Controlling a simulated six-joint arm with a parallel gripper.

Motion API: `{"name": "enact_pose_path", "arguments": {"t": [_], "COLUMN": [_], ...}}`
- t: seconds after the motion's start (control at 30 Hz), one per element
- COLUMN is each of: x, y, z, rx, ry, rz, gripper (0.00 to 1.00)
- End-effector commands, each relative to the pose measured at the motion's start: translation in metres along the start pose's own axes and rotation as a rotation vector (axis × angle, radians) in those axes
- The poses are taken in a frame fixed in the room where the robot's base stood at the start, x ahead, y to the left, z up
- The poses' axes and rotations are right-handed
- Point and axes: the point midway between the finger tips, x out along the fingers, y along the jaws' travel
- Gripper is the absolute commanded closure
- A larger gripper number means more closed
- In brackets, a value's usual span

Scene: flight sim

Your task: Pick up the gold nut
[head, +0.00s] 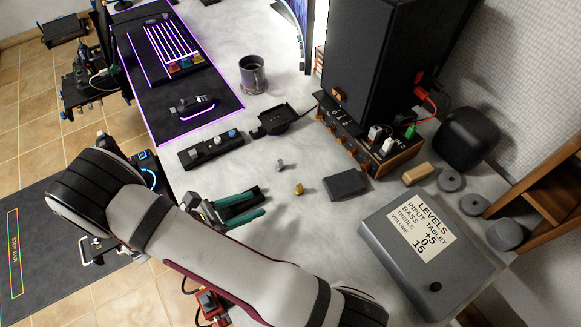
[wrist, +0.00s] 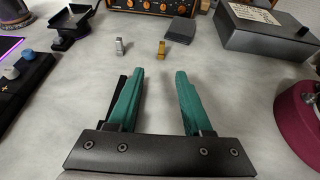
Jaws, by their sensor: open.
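The small gold nut (head: 298,188) lies on the grey desk, and in the wrist view it (wrist: 161,49) stands ahead of the fingertips, near the middle. A similar silver nut (head: 279,166) is beside it, and it also shows in the wrist view (wrist: 119,46) to the left of the gold one. My gripper (head: 262,201) has green fingers, is open and is empty. In the wrist view my gripper (wrist: 160,73) points toward the gold nut, with a gap of bare desk between. The gold nut is not hidden in either view.
A dark grey block (head: 346,184) lies right of the gold nut. The grey levels box (head: 385,248), an orange-knobbed amplifier (head: 350,135) and a black dock (head: 277,122) stand around. A mug (head: 252,78) is farther back. The desk (head: 300,230) near the nuts is clear.

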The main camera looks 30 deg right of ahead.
Motion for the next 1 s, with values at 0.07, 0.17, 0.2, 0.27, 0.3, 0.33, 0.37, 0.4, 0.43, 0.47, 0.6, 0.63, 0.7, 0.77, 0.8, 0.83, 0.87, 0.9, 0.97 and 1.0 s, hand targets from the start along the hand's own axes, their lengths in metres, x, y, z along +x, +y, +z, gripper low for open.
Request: {"name": "enact_pose_path", "arguments": {"t": [0.07, 0.17, 0.2, 0.27, 0.3, 0.33, 0.37, 0.4, 0.43, 0.47, 0.6, 0.63, 0.7, 0.77, 0.8, 0.83, 0.87, 0.9, 0.97, 1.0], "x": [0.023, 0.053, 0.064, 0.076, 0.083, 0.086, 0.089, 0.094, 0.099, 0.105, 0.133, 0.137, 0.143, 0.145, 0.144, 0.144, 0.144, 0.144, 0.144, 0.144], "y": [-0.002, -0.002, -0.003, -0.003, -0.002, -0.003, -0.003, -0.003, -0.003, -0.004, -0.004, -0.004, -0.004, -0.004, -0.004, -0.004, -0.004, -0.004, -0.004, -0.004], "z": [0.001, 0.001, 0.001, 0.001, 0.001, 0.001, 0.001, 0.001, 0.002, 0.003, 0.005, 0.005, 0.004, 0.004, 0.004, 0.004, 0.004, 0.004, 0.004, 0.004], "rx": [0.000, 0.001, 0.001, 0.003, 0.003, 0.004, 0.004, 0.003, 0.003, 0.004, 0.004, 0.005, 0.006, 0.006, 0.006, 0.006, 0.006, 0.006, 0.006, 0.006], "ry": [-0.002, 0.000, -0.001, 0.001, 0.001, 0.001, 0.001, 0.002, 0.002, 0.002, 0.002, 0.002, 0.004, 0.004, 0.004, 0.004, 0.004, 0.004, 0.004, 0.004], "rz": [-0.009, -0.010, -0.011, -0.010, -0.009, -0.009, -0.009, -0.009, -0.010, -0.011, -0.012, -0.011, -0.009, -0.008, -0.008, -0.007, -0.007, -0.008, -0.008, -0.008], "gripper": [0.50, 0.50, 0.50, 0.50, 0.50, 0.50, 0.50, 0.50, 0.50, 0.50, 0.50, 0.50, 0.50, 0.50, 0.50, 0.50, 0.50, 0.50, 0.59, 0.66]}}
